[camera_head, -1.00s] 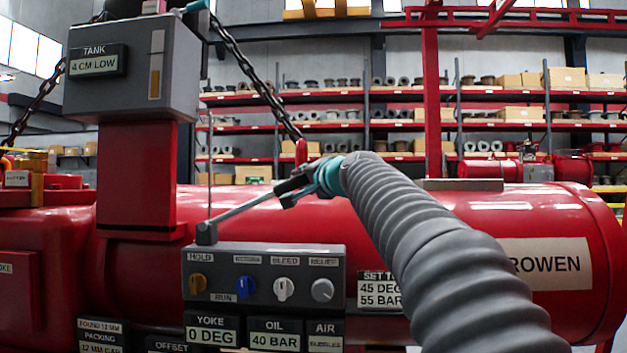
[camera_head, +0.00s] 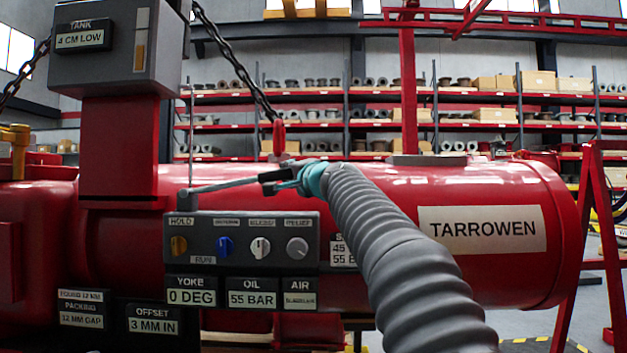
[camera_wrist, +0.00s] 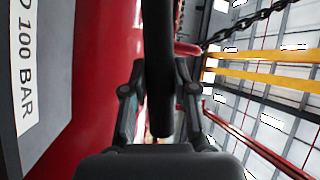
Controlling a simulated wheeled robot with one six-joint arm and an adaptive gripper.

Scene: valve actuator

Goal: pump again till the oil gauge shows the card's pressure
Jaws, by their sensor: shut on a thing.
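The pump lever (camera_head: 228,184) is a grey bar that runs from a pivot on the control box (camera_head: 240,238) to a black grip. My gripper (camera_head: 292,178) is shut on the grip, and the lever slopes slightly up to the right. The wrist view shows the dark grip (camera_wrist: 159,70) between my two fingers. The oil gauge (camera_head: 252,293) reads 55 BAR. The set card (camera_head: 341,250) is partly hidden by my arm; "45" and "55 B" show on it. The yoke display (camera_head: 191,291) reads 0 DEG.
Yellow, blue, white and grey knobs sit on the control box. The tank (camera_head: 118,42) label reads 4 CM LOW. A chain (camera_head: 236,65) hangs to a red hook above the red TARROWEN cylinder (camera_head: 540,205). A red stand (camera_head: 590,230) is at the right.

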